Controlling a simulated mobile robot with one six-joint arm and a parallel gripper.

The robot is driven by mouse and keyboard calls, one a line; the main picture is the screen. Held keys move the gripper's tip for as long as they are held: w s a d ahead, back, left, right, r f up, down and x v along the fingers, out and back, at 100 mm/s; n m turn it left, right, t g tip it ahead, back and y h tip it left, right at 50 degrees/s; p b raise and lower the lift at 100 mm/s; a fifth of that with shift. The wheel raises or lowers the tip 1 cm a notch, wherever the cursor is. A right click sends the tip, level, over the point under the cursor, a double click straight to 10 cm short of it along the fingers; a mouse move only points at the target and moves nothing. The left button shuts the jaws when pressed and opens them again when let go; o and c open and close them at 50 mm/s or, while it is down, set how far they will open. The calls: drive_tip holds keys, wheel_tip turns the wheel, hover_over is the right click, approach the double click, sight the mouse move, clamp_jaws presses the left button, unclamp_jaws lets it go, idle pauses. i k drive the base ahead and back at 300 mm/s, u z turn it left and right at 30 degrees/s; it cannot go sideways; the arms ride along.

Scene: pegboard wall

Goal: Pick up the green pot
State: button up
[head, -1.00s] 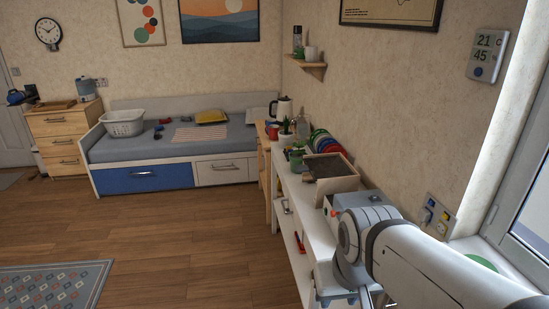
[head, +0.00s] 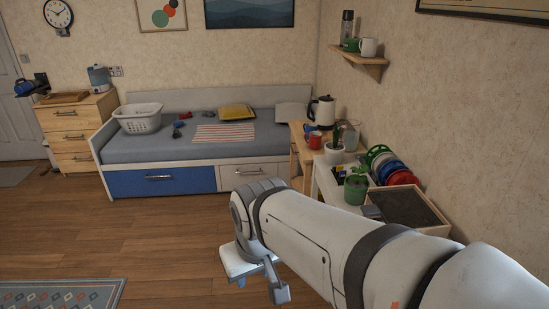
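A green pot (head: 356,188) with a small plant in it stands upright on the white side table (head: 327,182) along the right wall. My gripper (head: 262,284) hangs low in the middle of the head view, over the wooden floor, to the left of and below the pot. It is apart from the pot. Its fingers are partly hidden by my wrist, so I cannot tell how far apart they are.
A white pot with a cactus (head: 334,152), a red mug (head: 314,139), a glass jug (head: 349,134), coloured plates (head: 383,165) and a wooden tray (head: 418,190) crowd around the pot. A kettle (head: 322,110) stands behind.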

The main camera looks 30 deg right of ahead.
sight(356, 186)
drive_tip(key=z, duration=0.45)
drive_tip(key=i, duration=1.15)
drive_tip(key=z, duration=0.9)
drive_tip(key=k, duration=0.85)
drive_tip(key=z, duration=0.15)
drive_tip(key=i, duration=0.9)
drive_tip(key=u, duration=0.1)
